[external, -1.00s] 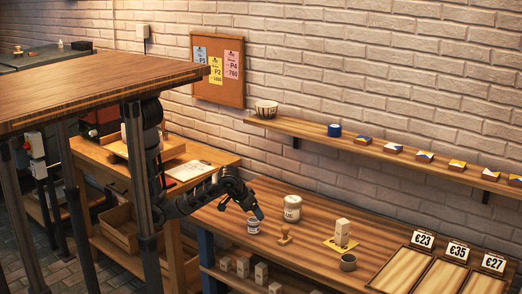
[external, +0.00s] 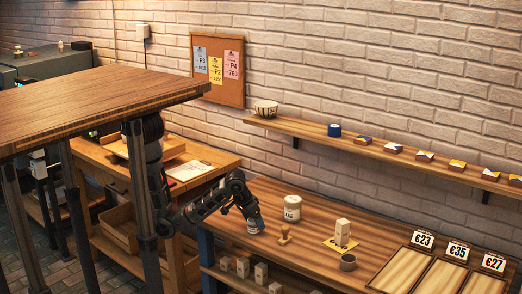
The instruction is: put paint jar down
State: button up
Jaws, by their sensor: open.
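A small white jar with a blue label (external: 254,231), likely the paint jar, stands upright on the wooden bench (external: 320,215) near its left end. My gripper (external: 256,221) is open and reaches down at the jar from above. Its blue-tipped end covers the jar's upper part. I cannot tell whether the fingers are around the jar or only beside it, or whether they touch it.
A larger white lettered jar (external: 292,208) stands right behind the small jar. A wooden stamp (external: 284,234) is close on its right. The bench behind the block is clear.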

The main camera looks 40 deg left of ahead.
jog(key=shift+x, duration=1.15)
jog(key=shift+c, duration=0.5)
jog(key=c, duration=1.2)
jog(key=shift+r, duration=0.2)
jog(key=r+p, duration=0.2)
jog(key=r, duration=0.1)
jog(key=r+p, duration=0.2)
jog(key=shift+s+d+r, duration=0.1)
jog(key=shift+s+d, duration=0.1)
jog(key=shift+s, duration=0.1)
jog(key=shift+s+d+r+p, duration=0.9)
jog(key=shift+s+p, duration=0.5)
jog(key=shift+s, duration=0.15)
jog(key=shift+s+d+r+p, duration=0.9)
jog(key=shift+s+p, duration=0.45)
jog(key=shift+s, duration=0.2)
jog(key=shift+s+d+r+p, duration=0.85)
jog(key=shift+s+r+p, duration=0.1)
jog(key=shift+s+p, duration=0.55)
